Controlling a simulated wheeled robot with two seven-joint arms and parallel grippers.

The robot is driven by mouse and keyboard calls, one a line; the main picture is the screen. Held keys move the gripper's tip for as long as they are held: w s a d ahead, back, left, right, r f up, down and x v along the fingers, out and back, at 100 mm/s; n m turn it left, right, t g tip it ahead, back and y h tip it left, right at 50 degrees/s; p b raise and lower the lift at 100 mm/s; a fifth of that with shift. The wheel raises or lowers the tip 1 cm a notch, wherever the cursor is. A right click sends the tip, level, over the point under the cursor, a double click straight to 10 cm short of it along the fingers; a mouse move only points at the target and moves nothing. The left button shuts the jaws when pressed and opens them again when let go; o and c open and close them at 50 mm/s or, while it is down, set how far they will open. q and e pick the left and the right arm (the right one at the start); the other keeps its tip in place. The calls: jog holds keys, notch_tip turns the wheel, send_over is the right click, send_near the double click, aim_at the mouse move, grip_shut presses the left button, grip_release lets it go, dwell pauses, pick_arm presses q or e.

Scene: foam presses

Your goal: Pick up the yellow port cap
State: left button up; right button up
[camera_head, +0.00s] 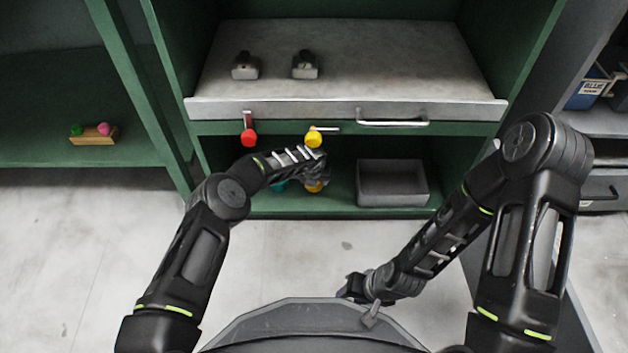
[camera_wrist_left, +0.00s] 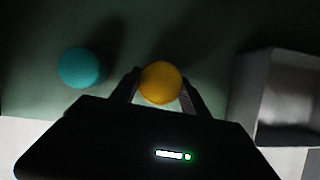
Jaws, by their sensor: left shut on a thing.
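The yellow port cap (camera_wrist_left: 160,82), a round orange-yellow piece, sits between the fingers of my left gripper (camera_wrist_left: 160,90) in the left wrist view. The fingers are shut on its sides. In the head view my left gripper (camera_head: 318,172) reaches into the lower shelf, and the cap (camera_head: 314,187) shows just below it, partly hidden. A round teal piece (camera_wrist_left: 82,67) lies to the left of the held cap; my arm mostly hides it in the head view. My right gripper (camera_head: 355,288) is low in front of my body, away from the shelf; its fingers are too unclear to judge.
A grey open bin (camera_head: 365,197) stands on the lower shelf to the right of the cap. Above hang a red knob (camera_head: 249,138) and a yellow knob (camera_head: 313,138) under the upper shelf's edge. A bar handle (camera_head: 394,124) is right of them.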

pick_arm(q)
jog(key=v, duration=0.1)
jog(key=p+v, duration=0.1)
jog(key=shift+w+r+p, duration=0.15)
jog(key=shift+r+p, duration=0.15)
jog(key=shift+r, duration=0.05)
jog(key=s+p, duration=0.4)
jog(key=shift+s+a+r, duration=0.15)
jog(key=shift+s+a, duration=0.05)
jog(key=shift+s, duration=0.2)
jog(key=s+a+p, duration=0.1)
jog(key=s+p, duration=0.3)
jog(key=s, duration=0.8)
jog(key=shift+s+a+f, duration=0.2)
jog(key=shift+s+f, duration=0.2)
jog(key=shift+f, duration=0.1)
